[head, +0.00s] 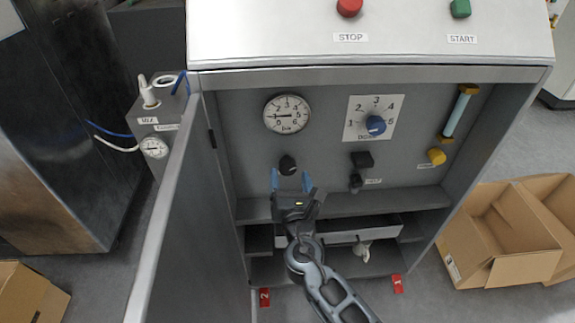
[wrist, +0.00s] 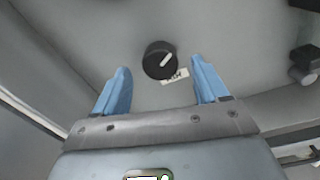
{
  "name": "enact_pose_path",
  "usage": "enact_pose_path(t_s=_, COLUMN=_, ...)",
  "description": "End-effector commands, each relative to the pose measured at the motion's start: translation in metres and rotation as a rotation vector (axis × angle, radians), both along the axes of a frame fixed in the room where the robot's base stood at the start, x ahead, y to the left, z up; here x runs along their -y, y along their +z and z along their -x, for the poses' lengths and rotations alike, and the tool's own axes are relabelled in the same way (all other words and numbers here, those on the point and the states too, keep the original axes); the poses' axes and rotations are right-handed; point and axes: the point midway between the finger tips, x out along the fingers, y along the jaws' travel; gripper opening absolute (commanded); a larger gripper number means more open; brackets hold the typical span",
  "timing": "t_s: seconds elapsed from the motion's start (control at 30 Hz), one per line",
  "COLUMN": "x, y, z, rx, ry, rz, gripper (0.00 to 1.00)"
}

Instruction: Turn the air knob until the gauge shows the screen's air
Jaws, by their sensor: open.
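The black air knob (head: 287,165) sits on the cabinet's back panel, below the round gauge (head: 287,114). In the wrist view the knob (wrist: 160,60) shows a white pointer line aimed up and to the right, with a partly covered label under it. The gauge is a white dial marked in bar, with its needle pointing left, near 1. My gripper (head: 292,183) is open just below the knob. Its blue fingers (wrist: 159,88) stand apart on either side of the knob, short of it and not touching. The screen's air value cannot be read in these views.
A blue dose dial (head: 375,125), a black valve (head: 362,159) and a yellow knob (head: 436,156) lie to the right. The open cabinet door (head: 172,210) stands to the left. A shelf (head: 345,203) runs below the knob. Cardboard boxes (head: 500,240) lie on the floor at right.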

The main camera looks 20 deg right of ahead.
Motion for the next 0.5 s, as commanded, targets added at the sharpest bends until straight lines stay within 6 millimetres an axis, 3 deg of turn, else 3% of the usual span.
enact_pose_path(t_s=0.2, x=0.009, y=0.0, z=-0.031, rx=0.001, ry=0.0, rz=-0.002, gripper=0.73)
enact_pose_path(t_s=0.5, x=0.013, y=0.0, z=-0.044, rx=0.0, ry=0.0, rz=-0.003, gripper=0.73)
